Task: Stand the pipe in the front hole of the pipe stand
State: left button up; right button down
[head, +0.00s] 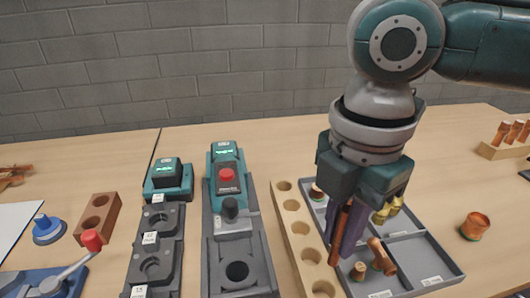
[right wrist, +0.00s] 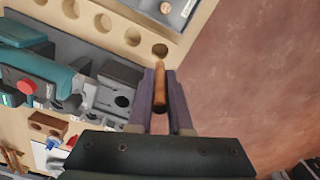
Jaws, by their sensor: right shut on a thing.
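The copper pipe (head: 338,243) is held between the purple fingers of my right gripper (head: 346,230), which is shut on it. It leans slightly in the head view, with its lower end pointing down. The pipe stand (head: 291,222) is a long wooden block with a row of holes, left of the gripper. Its front hole (head: 323,288) looks empty. In the right wrist view the pipe (right wrist: 160,88) points toward the end hole (right wrist: 160,50) of the stand (right wrist: 118,42); the pipe's tip appears just short of it and outside it. My left gripper is not in view.
A grey compartment tray (head: 418,248) with copper and brass fittings lies right of the stand. A grey fixture with a red button (head: 226,174) stands close on the left.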

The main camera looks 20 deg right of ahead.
aim_at(332, 262)
jog(key=shift+f+b, duration=1)
jog(key=shift+f, duration=1)
jog(key=shift+f+b, duration=0.5)
jog(key=shift+f, duration=0.65)
jog(key=shift+f+b, duration=0.45)
jog(key=shift+f, duration=0.1)
jog(key=shift+f+b, duration=0.55)
jog(key=shift+f, duration=0.45)
jog(key=shift+f+b, duration=0.4)
jog(key=shift+f, duration=0.3)
